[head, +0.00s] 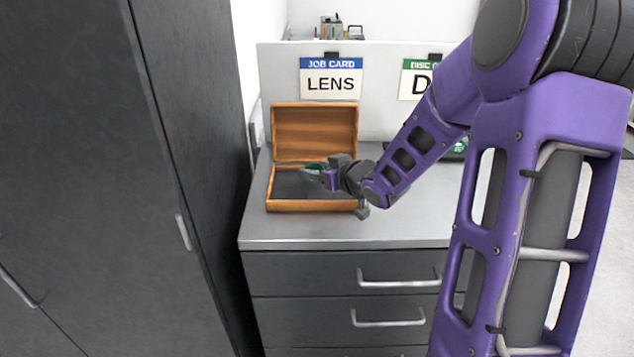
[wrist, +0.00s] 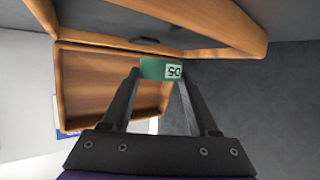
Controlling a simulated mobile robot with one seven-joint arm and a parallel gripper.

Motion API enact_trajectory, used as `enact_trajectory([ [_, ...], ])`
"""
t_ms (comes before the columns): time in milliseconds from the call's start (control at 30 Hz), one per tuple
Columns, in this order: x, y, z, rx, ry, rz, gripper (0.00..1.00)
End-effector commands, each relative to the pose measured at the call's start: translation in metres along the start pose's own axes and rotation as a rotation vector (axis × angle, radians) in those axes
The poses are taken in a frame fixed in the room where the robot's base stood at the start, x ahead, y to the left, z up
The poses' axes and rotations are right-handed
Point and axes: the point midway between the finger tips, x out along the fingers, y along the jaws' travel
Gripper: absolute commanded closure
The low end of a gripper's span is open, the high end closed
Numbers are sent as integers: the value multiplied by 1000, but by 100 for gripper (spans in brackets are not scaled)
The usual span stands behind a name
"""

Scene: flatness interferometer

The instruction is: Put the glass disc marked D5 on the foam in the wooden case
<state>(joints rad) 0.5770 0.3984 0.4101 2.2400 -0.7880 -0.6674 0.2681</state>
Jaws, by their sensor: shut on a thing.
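The wooden case (head: 310,205) stands open on the grey worktop, its lid raised at the back. Dark foam (head: 288,186) lines its bottom. My gripper (head: 316,170) reaches in from the right over the open case. It is shut on a green-edged glass disc (wrist: 152,68), held between the fingertips in the wrist view. The disc's label reads D5, upside down there. In the head view the disc is a small green sliver above the foam. I cannot tell the exact gap below it. The wooden case (wrist: 235,28) also shows in the wrist view.
A job card (head: 331,80) reading LENS hangs on the back panel. A green-headed disc card (head: 415,82) is partly hidden by my arm. A dark item (head: 456,150) sits behind my arm. A tall dark cabinet (head: 190,120) stands left. The worktop (head: 350,230) is clear in front.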

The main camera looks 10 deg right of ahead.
Motion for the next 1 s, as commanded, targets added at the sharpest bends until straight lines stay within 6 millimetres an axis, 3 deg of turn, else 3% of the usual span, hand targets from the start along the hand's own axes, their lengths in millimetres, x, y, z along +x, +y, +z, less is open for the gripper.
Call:
enact_trajectory([
  [133, 10, 0, 24, 5, -3, -2, 95],
  [533, 12, 0, 29, 1, -1, 0, 95],
  [567, 11, 0, 28, 1, -1, 0, 34],
  [600, 11, 0, 28, 1, -1, 0, 27],
  [700, 11, 0, 28, 1, -1, 0, 10],
  [1000, 11, 0, 26, 1, -1, 0, 10],
])
